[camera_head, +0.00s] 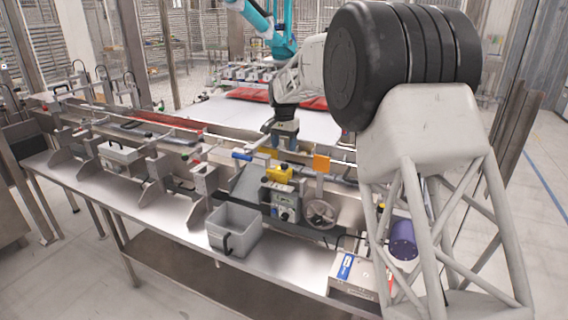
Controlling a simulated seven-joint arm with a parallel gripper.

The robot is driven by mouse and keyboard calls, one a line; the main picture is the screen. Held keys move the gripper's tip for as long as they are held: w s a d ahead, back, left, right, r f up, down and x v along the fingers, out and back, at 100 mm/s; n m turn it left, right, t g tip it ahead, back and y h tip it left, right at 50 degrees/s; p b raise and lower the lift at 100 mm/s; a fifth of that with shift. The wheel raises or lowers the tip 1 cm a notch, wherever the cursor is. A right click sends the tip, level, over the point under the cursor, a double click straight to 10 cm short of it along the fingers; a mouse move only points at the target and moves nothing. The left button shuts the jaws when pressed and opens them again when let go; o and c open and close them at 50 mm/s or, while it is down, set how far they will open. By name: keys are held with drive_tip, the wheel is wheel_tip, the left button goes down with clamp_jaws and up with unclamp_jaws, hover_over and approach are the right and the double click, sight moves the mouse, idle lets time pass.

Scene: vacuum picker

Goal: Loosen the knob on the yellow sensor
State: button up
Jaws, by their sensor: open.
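The yellow sensor (279,174) is a small yellow block on the machine rail, right of centre in the head view. Its knob is too small to make out. My gripper (284,148) points down at the end of my pale arm, above and slightly behind the yellow sensor in the picture. Its fingers are small and dark against the machine, and I see nothing held in them. It is open and looks apart from the sensor, though the exact gap cannot be told.
An orange plate (321,163) stands right of the gripper, and a blue part (242,156) lies left. A control box (285,206), a handwheel (321,213) and a grey bin (235,229) are in front. A purple cylinder (404,240) is at right.

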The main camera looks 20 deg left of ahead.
sight(284, 164)
drive_tip(key=shift+f, duration=3.8)
drive_tip(key=shift+c, duration=0.2)
drive_tip(key=c, duration=0.9)
